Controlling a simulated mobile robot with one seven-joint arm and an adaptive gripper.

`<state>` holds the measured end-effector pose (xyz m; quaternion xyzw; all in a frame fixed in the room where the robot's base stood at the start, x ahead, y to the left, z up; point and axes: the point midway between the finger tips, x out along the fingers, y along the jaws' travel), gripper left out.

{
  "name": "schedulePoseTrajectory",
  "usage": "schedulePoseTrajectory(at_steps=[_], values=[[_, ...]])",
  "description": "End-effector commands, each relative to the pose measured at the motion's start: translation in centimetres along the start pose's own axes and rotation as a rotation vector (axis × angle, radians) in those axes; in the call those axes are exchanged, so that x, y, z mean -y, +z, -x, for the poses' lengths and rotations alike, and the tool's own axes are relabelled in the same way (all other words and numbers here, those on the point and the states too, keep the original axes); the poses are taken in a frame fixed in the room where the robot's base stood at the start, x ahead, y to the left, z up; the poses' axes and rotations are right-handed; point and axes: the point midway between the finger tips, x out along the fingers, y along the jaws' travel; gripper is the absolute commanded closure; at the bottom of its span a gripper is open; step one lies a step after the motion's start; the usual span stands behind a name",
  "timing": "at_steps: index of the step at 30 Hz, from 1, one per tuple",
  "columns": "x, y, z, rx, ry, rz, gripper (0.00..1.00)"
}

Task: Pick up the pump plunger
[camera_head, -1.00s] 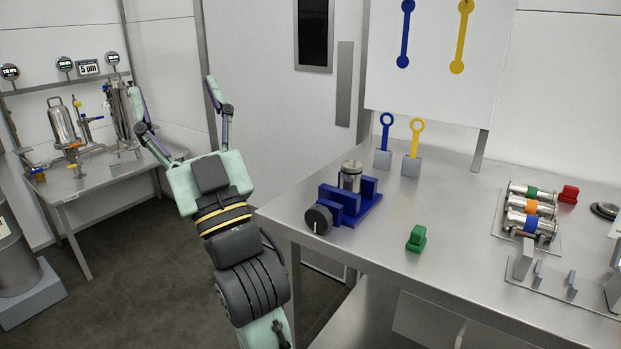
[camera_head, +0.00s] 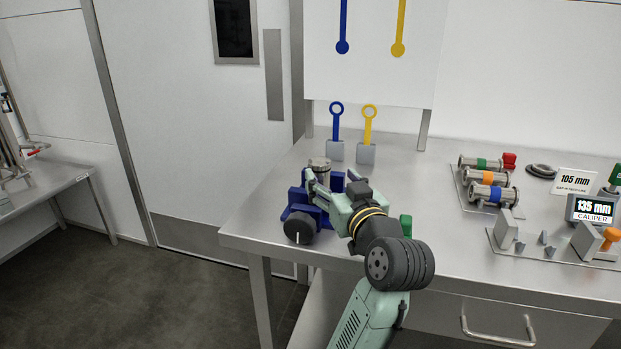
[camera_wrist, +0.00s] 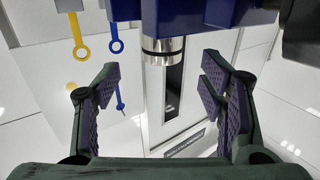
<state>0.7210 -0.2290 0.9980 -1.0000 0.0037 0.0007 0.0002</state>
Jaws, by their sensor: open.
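A short steel cylinder (camera_head: 319,165), which I take to be the pump plunger, stands upright in a blue vise (camera_head: 293,205) with a black round knob. The cylinder's lower part is hidden in the head view. My gripper (camera_head: 318,190) is open and empty, close in front of the vise, and covers part of it. In the wrist view, which appears upside down, the steel cylinder (camera_wrist: 163,50) sticks out of the blue vise (camera_wrist: 205,13).
Blue (camera_head: 336,120) and yellow (camera_head: 369,125) ring-topped tools stand in grey blocks behind the vise. A green block (camera_head: 405,226) is partly hidden beside my arm. Several banded steel cylinders (camera_head: 490,193) and a caliper display (camera_head: 593,210) are at the right. The table between is clear.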

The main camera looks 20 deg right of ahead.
Motion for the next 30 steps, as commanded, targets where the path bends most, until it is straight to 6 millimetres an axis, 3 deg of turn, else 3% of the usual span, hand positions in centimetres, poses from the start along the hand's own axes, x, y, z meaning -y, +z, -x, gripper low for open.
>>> schedulePoseTrajectory(at_steps=[18,26,30], values=[[0.3,-0.3,-7.3,0.000,-0.002,-0.001,0.36],[0.2,-0.1,-7.8,-0.001,0.000,0.000,0.36],[0.2,-0.2,-7.8,-0.002,0.000,0.000,0.43]])
